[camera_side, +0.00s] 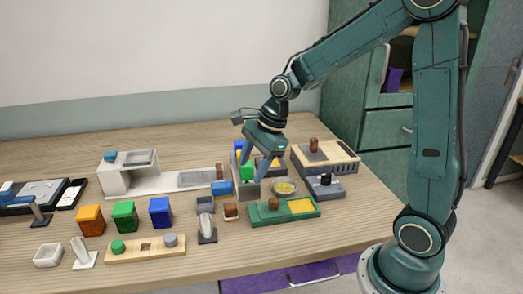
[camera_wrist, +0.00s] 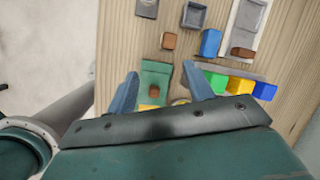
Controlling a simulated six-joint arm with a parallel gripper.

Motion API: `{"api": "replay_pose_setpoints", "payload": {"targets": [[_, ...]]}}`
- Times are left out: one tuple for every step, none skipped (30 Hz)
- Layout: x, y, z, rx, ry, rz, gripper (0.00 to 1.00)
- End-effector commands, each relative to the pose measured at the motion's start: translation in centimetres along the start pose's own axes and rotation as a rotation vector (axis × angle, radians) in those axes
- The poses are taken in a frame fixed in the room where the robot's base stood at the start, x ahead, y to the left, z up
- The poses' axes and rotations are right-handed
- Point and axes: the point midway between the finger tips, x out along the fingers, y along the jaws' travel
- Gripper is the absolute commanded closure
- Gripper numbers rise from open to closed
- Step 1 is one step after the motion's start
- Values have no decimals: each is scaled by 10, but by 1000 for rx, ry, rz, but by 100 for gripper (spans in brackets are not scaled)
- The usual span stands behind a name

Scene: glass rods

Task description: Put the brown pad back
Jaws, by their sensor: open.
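Several small brown pieces are in view, and I cannot tell for certain which is the pad. One brown block (camera_side: 231,210) sits near the small grey box; it also shows in the wrist view (camera_wrist: 168,41). Another brown piece (camera_side: 274,203) is on the green tray (camera_side: 289,212), beside its yellow area. A third brown piece (camera_side: 219,171) is at the end of the grey slab (camera_side: 196,179). My gripper (camera_side: 253,178) is open and empty above the middle of the table. In the wrist view its fingers (camera_wrist: 161,72) are on either side of the green tray, apart from the brown pieces.
A blue block (camera_side: 221,188) and a small grey box (camera_side: 205,204) stand close to the gripper. A yellow round dish (camera_side: 285,187) is beside it.

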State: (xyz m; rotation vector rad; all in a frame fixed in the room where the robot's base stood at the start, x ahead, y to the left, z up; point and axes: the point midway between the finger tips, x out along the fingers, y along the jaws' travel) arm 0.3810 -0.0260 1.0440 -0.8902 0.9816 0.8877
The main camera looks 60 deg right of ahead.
Motion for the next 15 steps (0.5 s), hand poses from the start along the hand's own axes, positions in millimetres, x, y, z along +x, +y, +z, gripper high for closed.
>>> {"api": "replay_pose_setpoints", "payload": {"targets": [[-11,6,4,-81,9,-13,48],[-16,10,5,-134,15,-17,48],[-24,14,7,-203,25,-25,48],[-29,18,8,-254,32,-30,48],[-34,22,10,-306,38,-33,48],[-41,27,11,-374,48,-39,48],[-46,30,12,-425,56,-43,48],[-51,35,13,-477,63,-46,48],[-57,40,14,-544,73,-50,48],[-62,44,14,-593,81,-54,48],[-66,48,15,-644,89,-56,48],[-72,54,16,-712,98,-59,48],[-76,58,16,-761,107,-63,48],[-81,63,16,-811,115,-65,48],[-86,69,16,-877,125,-66,48]]}}
